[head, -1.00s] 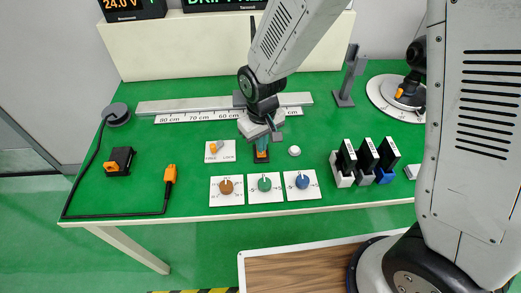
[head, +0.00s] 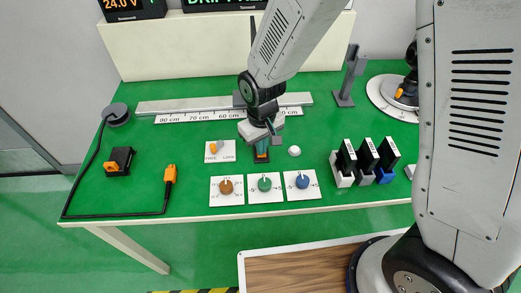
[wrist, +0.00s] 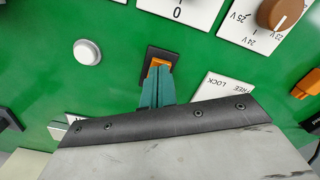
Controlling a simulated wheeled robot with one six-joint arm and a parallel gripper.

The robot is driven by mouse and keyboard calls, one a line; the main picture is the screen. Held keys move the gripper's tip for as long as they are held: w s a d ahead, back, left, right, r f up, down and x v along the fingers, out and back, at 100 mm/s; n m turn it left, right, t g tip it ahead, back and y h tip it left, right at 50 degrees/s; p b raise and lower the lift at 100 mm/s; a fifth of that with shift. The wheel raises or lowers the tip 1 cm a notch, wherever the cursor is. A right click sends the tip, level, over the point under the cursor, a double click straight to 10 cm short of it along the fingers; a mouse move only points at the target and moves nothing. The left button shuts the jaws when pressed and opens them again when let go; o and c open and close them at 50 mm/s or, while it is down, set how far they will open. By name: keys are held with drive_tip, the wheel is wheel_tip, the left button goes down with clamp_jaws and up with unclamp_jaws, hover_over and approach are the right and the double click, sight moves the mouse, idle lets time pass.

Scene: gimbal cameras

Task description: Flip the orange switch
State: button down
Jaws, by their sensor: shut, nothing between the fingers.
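The orange switch is a small rocker in a black housing on the green table. In the wrist view the orange rocker (wrist: 152,67) shows just beyond and beside my fingertips, which cover part of it. In the head view the black housing (head: 261,160) sits below my gripper (head: 262,152). My gripper's teal fingers (wrist: 160,72) are shut together with nothing between them. Their tips are at the rocker; I cannot tell whether they press on it or hover just above it.
A white button (head: 294,151) is right of the switch and a FREE/LOCK plate (head: 228,158) left. Three dials, including the green dial (head: 264,184), lie in front. A ruler strip (head: 190,116) runs behind. Black blocks (head: 367,152) stand at right. A cable connector (head: 169,174) lies left.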

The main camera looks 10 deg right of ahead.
drive_tip(key=shift+f, duration=0.35)
drive_tip(key=shift+r, duration=3.5)
